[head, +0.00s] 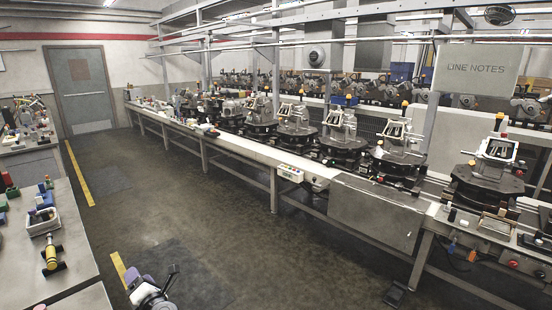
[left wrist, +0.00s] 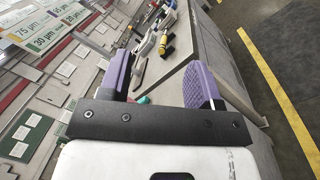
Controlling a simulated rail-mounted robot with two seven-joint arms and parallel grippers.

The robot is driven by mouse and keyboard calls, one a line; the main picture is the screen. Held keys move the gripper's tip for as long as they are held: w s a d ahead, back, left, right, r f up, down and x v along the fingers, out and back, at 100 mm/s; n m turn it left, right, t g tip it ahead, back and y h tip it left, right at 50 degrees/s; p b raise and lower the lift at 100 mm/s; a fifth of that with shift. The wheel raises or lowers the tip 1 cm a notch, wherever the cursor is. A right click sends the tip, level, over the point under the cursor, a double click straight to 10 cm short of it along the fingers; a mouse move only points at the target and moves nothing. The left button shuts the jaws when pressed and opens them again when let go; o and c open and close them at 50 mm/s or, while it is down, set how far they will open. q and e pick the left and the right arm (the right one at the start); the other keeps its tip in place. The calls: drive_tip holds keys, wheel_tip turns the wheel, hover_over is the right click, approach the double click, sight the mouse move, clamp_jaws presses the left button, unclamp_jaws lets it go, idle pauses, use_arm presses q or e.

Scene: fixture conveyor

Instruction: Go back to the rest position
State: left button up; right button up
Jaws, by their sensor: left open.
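My left gripper (head: 158,280) shows at the bottom of the head view, low over the dark floor and to the right of the left workbench. In the left wrist view, its two purple-padded fingers (left wrist: 160,78) stand wide apart. Nothing is held between them. The gripper is open and empty. My right gripper is in neither view.
A workbench (head: 78,255) at the left holds a white bin (head: 43,221) and a yellow-and-black tool (head: 51,253). A long conveyor line (head: 240,150) with several fixtures runs along the right. The floor aisle (head: 205,205) between is clear.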

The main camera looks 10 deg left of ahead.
use_arm(q)
drive_tip(key=w+d+r+m+t+h, duration=0.2)
drive_tip(key=d+r+m+t+h, duration=0.15)
drive_tip(key=r+m+h, duration=0.35)
drive_tip(key=w+d+r+m+t+h, duration=0.25)
drive_tip(key=r+m+t, duration=0.2)
drive_tip(key=m, duration=0.45)
drive_tip(key=s+d+r+m+g+h+p, duration=0.3)
drive_tip(key=s+d+r+m+h+p, duration=0.2)
drive_tip(key=s+d+m+h, duration=0.5)
drive_tip(key=s+d+r+m+g+y+p, duration=0.1)
drive_tip(key=s+d+m+g+p, duration=0.15)
drive_tip(key=s+p, duration=0.35)
drive_tip(key=s+d+r+m+g+y+p, duration=0.1)
drive_tip(key=s+d+m+g+p, duration=0.1)
drive_tip(key=s+d+m+p, duration=0.4)
drive_tip(key=s+d+m+g+y+p, duration=0.15)
drive_tip(key=s+p, duration=0.25)
drive_tip(key=s, duration=0.4)
drive_tip(key=s+d+f+g+p, duration=0.1)
drive_tip(key=s+g+p, duration=0.2)
drive_tip(key=s, duration=0.6)
drive_tip(key=s+d+f+m+g+p, duration=0.1)
drive_tip(key=s+f+g+p, duration=0.1)
drive_tip(key=s+p, duration=0.6)
drive_tip(key=shift+s+g, duration=0.5)
drive_tip(key=shift+s, duration=0.35)
